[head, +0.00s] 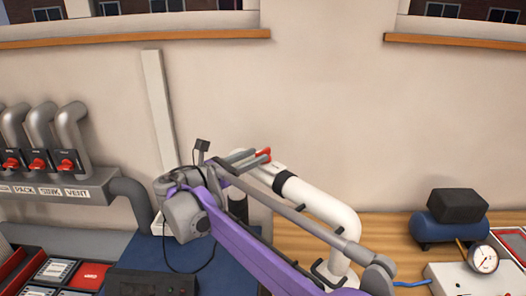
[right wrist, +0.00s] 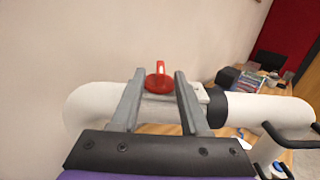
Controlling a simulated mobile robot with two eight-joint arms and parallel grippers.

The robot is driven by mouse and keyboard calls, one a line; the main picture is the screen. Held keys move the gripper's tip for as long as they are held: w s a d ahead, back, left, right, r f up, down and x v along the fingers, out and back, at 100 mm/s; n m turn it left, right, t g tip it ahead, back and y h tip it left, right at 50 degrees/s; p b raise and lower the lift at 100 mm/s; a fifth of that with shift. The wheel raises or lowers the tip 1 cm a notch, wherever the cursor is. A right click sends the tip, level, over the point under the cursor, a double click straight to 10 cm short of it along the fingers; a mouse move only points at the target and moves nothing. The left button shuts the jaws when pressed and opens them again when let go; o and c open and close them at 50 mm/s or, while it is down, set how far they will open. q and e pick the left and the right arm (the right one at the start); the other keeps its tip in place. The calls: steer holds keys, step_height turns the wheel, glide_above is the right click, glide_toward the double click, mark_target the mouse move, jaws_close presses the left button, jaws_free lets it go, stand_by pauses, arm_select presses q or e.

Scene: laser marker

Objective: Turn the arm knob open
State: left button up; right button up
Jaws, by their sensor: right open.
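The red arm knob (right wrist: 158,82) sits on the white extraction arm pipe (right wrist: 90,108), and its upright handle carries a pale stripe. In the head view the knob (head: 264,154) is small and partly covered by my gripper. My right gripper (right wrist: 160,92) is open, with its two grey fingers on either side of the knob and a gap visible at each side. I cannot tell whether the fingertips reach fully down around the handle. In the head view the right gripper (head: 250,158) comes to the knob from the left. My left gripper is not in view.
A grey manifold (head: 70,184) with several red-handled valves labelled PACK, SINK and VENT is at the left. My purple arm crosses in front of the white pipe (head: 318,200). A blue compressor tank (head: 440,229) and a pressure gauge (head: 483,259) are at the right.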

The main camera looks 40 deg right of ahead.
mark_target(256, 155)
steer(key=shift+w+d, duration=0.15)
steer(key=shift+d, duration=1.7)
jaws_close()
